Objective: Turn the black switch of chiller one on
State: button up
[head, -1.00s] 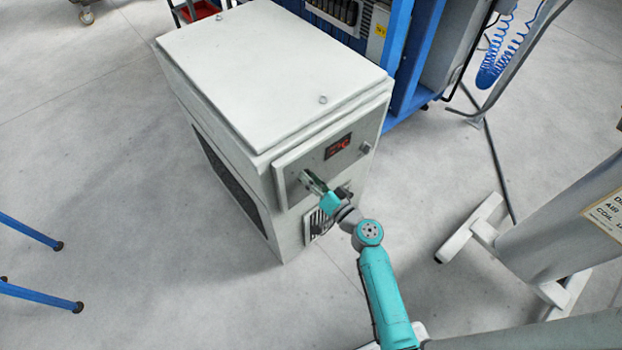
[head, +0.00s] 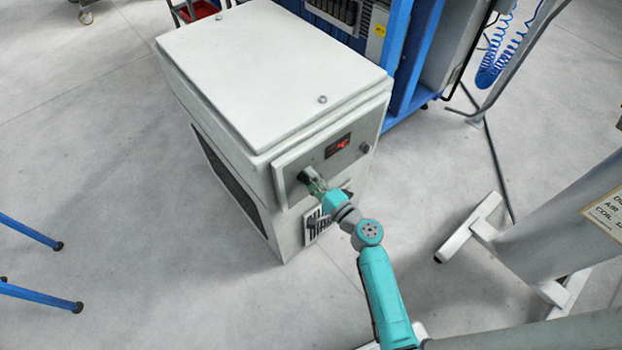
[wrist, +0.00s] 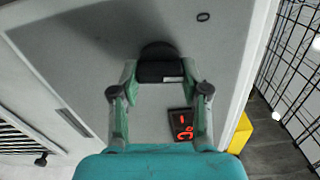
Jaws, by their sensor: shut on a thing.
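The chiller (head: 270,80) is a pale grey cabinet with a control panel on its front. The black switch (wrist: 158,50) is a round knob with a raised grip bar and a small white mark, seen in the wrist view. My gripper (wrist: 160,74) has its green fingers on both sides of that bar, shut on it. In the head view my gripper (head: 311,182) reaches the left part of the panel and hides most of the switch. A display (head: 337,146) with red characters is lit to the right of the switch; it also shows in the wrist view (wrist: 182,125).
A small knob (head: 365,148) is at the panel's right end. A vent grille (head: 316,226) sits below the panel, partly behind my wrist. A blue frame (head: 408,60) stands behind the chiller. Floor at left is open.

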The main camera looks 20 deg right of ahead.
jog(key=m, duration=0.3)
jog(key=shift+f+m, duration=0.1)
jog(key=shift+m, duration=0.2)
jog(key=shift+f+m, duration=0.1)
jog(key=shift+m, duration=1.8)
jog(key=o, duration=1.1)
jog(key=shift+o, duration=0.2)
jog(key=v, duration=1.2)
